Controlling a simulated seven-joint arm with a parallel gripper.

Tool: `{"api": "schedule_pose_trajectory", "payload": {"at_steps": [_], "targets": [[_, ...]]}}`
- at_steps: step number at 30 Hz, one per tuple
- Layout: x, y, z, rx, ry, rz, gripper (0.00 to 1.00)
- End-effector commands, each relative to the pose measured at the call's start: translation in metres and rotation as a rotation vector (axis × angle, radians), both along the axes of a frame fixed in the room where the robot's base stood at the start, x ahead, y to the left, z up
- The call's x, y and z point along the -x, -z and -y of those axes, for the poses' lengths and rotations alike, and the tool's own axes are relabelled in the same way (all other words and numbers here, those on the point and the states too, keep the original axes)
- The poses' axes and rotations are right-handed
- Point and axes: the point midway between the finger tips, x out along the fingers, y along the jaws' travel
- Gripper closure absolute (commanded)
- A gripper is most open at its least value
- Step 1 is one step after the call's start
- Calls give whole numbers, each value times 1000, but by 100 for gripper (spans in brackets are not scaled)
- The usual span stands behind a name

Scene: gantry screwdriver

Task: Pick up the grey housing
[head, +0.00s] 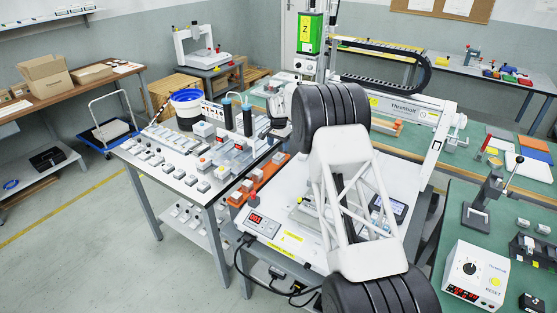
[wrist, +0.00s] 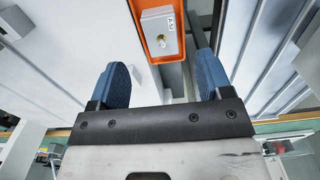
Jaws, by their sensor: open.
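In the wrist view a light grey housing (wrist: 161,34) sits in an orange tray (wrist: 146,50). It is a block with a small label at its upper right and a brass-coloured round part in its top face. My gripper (wrist: 160,72) has two blue fingers spread wide, with nothing between them. The housing appears ahead of the fingertips, roughly centred between them, and apart from both. In the head view my arm covers much of the middle, and I cannot make out the fingers clearly there.
In the head view several small grey blocks stand on the left table (head: 150,172). An orange strip (head: 262,180) lies beside the white machine base with a red display (head: 262,224). A gantry frame (head: 400,105) stands behind my arm.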

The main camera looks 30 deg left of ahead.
Motion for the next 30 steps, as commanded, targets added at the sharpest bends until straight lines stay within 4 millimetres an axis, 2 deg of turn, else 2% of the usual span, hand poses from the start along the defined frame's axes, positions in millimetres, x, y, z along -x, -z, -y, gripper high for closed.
{"api": "schedule_pose_trajectory", "payload": {"at_steps": [4,19,30], "targets": [[0,10,0,0,0,0,28],[0,16,0,0,0,0,28],[1,48,-1,0,0,0,28]]}}
